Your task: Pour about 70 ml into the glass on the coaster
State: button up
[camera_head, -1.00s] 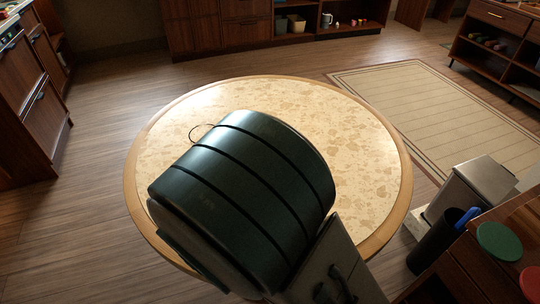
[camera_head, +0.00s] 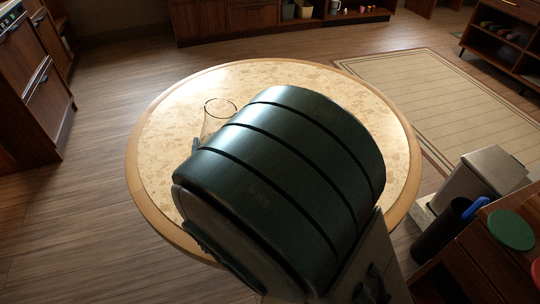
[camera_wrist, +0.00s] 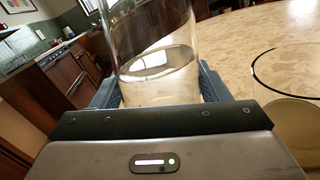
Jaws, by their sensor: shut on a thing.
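My gripper (camera_wrist: 158,100) is shut on a clear glass vessel (camera_wrist: 150,25) in the wrist view. Clear liquid (camera_wrist: 158,62) stands in its lower part, its surface slanted against the walls. In the head view the vessel's thin round rim (camera_head: 220,101) shows above the table's left part, beyond my arm. At the wrist view's right, a dark curved rim line (camera_wrist: 254,68) appears to be the other glass, over a yellowish disc (camera_wrist: 298,118) that looks like the coaster. My arm hides both in the head view. I cannot tell whether that glass holds liquid.
The round speckled table (camera_head: 270,75) has a wooden edge and looks clear at the back and right. A grey bin (camera_head: 485,178), a dark holder with a blue item (camera_head: 440,232) and a cabinet with a green lid (camera_head: 511,229) stand at the right.

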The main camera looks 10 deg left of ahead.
jog(key=m+b, duration=0.2)
jog(key=shift+m, duration=0.4)
jog(key=shift+d+m+t+b, duration=0.1)
jog(key=shift+m+t+b, duration=0.2)
jog(key=shift+m+b, duration=0.8)
jog(key=m+b, duration=0.1)
jog(key=a+f+m+b, duration=0.1)
jog(key=m+b, duration=0.3)
jog(key=shift+s+a+f+t+h, duration=0.2)
jog(key=shift+a+t+h, duration=0.1)
jog(key=shift+r+m, duration=0.5)
jog(key=shift+m, duration=0.2)
jog(key=shift+a+r+m, duration=0.1)
jog(key=shift+r+m, duration=0.35)
jog(key=shift+m, duration=0.05)
jog(key=shift+d+r+m+b, duration=0.2)
jog(key=shift+r+m+b, duration=0.2)
jog(key=shift+r+m, duration=0.15)
dwell(0.5)
